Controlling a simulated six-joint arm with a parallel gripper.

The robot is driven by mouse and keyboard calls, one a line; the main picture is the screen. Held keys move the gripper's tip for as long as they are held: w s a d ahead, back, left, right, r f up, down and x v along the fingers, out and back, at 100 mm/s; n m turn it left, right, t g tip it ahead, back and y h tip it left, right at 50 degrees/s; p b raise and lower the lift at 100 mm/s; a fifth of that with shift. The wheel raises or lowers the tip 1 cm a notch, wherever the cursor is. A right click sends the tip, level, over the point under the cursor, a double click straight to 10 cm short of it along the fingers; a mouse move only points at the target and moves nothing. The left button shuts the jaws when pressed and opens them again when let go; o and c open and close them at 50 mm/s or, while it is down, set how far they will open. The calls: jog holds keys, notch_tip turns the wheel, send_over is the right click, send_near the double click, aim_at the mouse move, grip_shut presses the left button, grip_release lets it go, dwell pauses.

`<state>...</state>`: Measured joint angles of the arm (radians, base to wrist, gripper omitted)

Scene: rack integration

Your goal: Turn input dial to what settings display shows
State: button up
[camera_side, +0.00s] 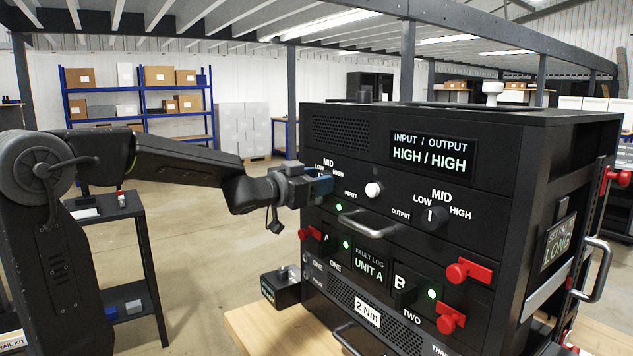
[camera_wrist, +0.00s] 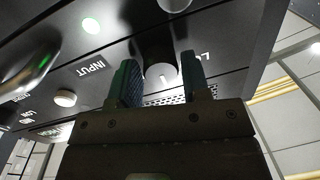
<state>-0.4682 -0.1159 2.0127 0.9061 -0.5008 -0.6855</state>
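The settings display (camera_side: 433,155) on the black rack unit reads INPUT / OUTPUT, HIGH / HIGH. My gripper (camera_side: 320,186) is at the front panel's left side, over the input dial, which it hides in the side view. In the wrist view, the dark round input dial (camera_wrist: 160,72) sits between the two fingers of my gripper (camera_wrist: 160,84), with a small pale mark on its face. The fingers are open, with a gap visible beside the dial; contact cannot be made out. The dial's labels are LOW, MID and HIGH; its exact setting is unclear.
The output dial (camera_side: 432,218) is to the right, its mark pointing about at MID. A white knob (camera_side: 373,189) and a metal handle (camera_side: 367,224) lie between the dials. Red latches (camera_side: 469,272) stick out at lower right. Open room lies left of the unit.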

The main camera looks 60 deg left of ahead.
jog(key=c, duration=0.6)
jog(key=shift+m, duration=0.3)
jog(key=m, duration=0.5)
jog(key=m+h, duration=0.1)
jog(key=m, duration=0.5)
jog(key=shift+a+m+t, duration=0.1)
jog(key=shift+m+t, duration=0.2)
jog(key=shift+t, duration=0.1)
jog(key=shift+m, duration=0.3)
jog(key=o, duration=0.9)
jog(key=shift+o, duration=0.2)
